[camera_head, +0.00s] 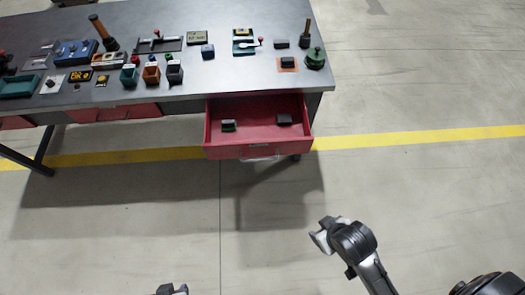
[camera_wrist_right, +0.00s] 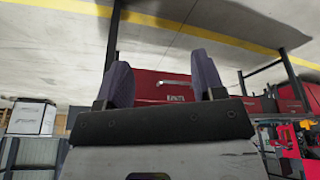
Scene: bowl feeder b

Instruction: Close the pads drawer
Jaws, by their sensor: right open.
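The red drawer (camera_head: 258,150) at the right end of the table is pulled out in the head view. Two small dark blocks lie inside it. Its red front (camera_wrist_right: 160,85) with a label and a pale handle shows beyond my right gripper (camera_wrist_right: 160,62) in the right wrist view. That gripper is open and empty, its two fingers apart, pointing toward the drawer without visible contact. My right arm shows at the lower right in the head view, short of the drawer. My left gripper (camera_head: 172,289) is cut off by the bottom edge; its jaws cannot be made out.
The table (camera_head: 130,97) carries small bins, tools and devices. Other red drawer fronts (camera_head: 115,113) show under its left part. A table leg (camera_head: 42,150) stands at the left.

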